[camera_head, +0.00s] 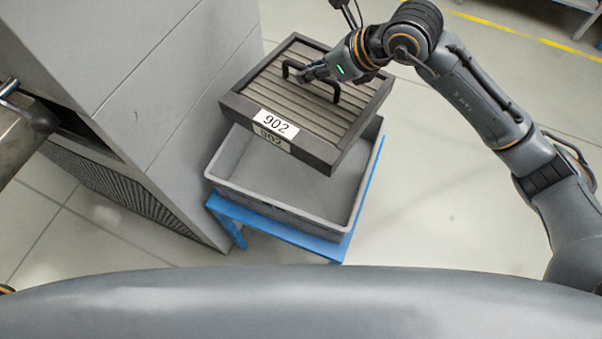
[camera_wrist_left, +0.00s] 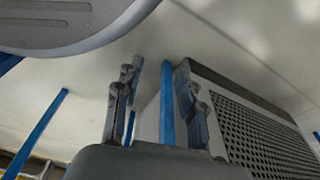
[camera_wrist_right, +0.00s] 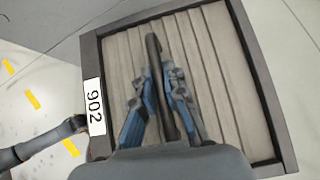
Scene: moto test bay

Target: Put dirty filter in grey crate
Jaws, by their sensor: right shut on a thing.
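The dirty filter (camera_head: 240,104) is a dark-framed square panel with grey-brown pleats, a black bar handle and white 902 labels. My right gripper (camera_head: 312,72) is shut on its handle; the filter also shows in the right wrist view (camera_wrist_right: 225,60) with the gripper fingers (camera_wrist_right: 160,82) on both sides of the bar. The filter hangs above the grey crate (camera_head: 270,202) and hides its back part. The visible crate floor is empty. My left gripper (camera_wrist_left: 160,75) is open, with nothing seen between its fingers; I do not make it out in the head view.
The crate stands on a blue stand (camera_head: 275,232). A large grey cabinet (camera_head: 150,85) with a perforated lower panel is close on the left. A metal handle-like part shows at the left edge. The tiled floor right of the stand is clear.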

